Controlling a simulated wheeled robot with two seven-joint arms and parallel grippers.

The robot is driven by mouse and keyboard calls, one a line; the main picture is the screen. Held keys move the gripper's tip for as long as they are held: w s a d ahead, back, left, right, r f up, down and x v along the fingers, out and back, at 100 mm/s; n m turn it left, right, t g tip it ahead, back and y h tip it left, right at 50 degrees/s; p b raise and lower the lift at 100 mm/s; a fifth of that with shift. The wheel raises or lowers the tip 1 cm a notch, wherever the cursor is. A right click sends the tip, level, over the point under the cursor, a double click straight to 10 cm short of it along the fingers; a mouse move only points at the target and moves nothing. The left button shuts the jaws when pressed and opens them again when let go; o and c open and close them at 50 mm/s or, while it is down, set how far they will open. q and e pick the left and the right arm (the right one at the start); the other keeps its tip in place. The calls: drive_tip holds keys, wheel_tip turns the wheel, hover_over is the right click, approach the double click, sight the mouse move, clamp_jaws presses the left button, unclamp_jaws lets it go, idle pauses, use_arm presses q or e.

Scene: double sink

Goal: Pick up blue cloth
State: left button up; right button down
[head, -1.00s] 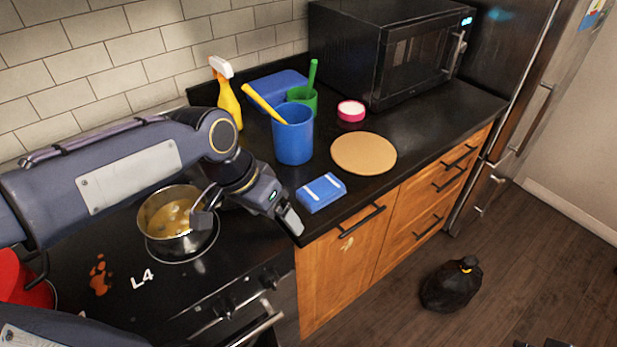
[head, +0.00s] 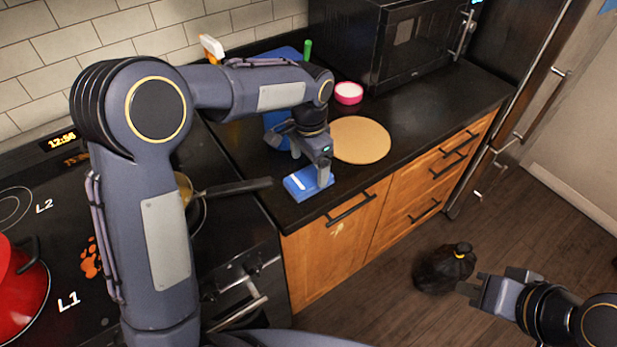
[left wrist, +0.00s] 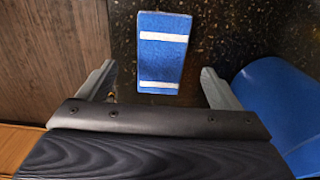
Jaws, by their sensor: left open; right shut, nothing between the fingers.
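The blue cloth (head: 301,184) is a folded blue block with two white stripes, lying on the black counter near its front edge. It also shows in the left wrist view (left wrist: 163,62), between and beyond the fingertips. My left gripper (head: 312,165) is open and above the cloth, which the gripper partly covers in the head view. The left wrist view shows its two fingers (left wrist: 160,85) spread wider than the cloth, with nothing held. My right gripper (head: 470,290) is shut and empty, over the floor at the lower right.
A blue cup (head: 273,125) stands close behind my left gripper, mostly hidden by the arm. A round tan board (head: 360,140) lies right of the cloth. A pink-and-white bowl (head: 348,94) and a microwave (head: 420,45) are further back. A black bag (head: 440,270) is on the floor.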

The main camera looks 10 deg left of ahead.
sight(307, 177)
use_arm(q)
drive_tip(key=shift+a+f, duration=0.2)
drive_tip(key=shift+f, duration=1.65)
drive_tip(key=c, duration=1.1)
drive_tip(key=shift+o, duration=0.2)
drive_tip(key=shift+r, duration=0.1)
drive_tip(key=shift+r, duration=0.55)
drive_tip(key=s+r+b, duration=0.2)
drive_tip(key=s+r, duration=0.9)
drive_tip(key=s, duration=0.3)
drive_tip(key=shift+d+r+b, duration=0.3)
drive_tip(key=shift+d+r, duration=0.05)
drive_tip(key=shift+r, duration=0.05)
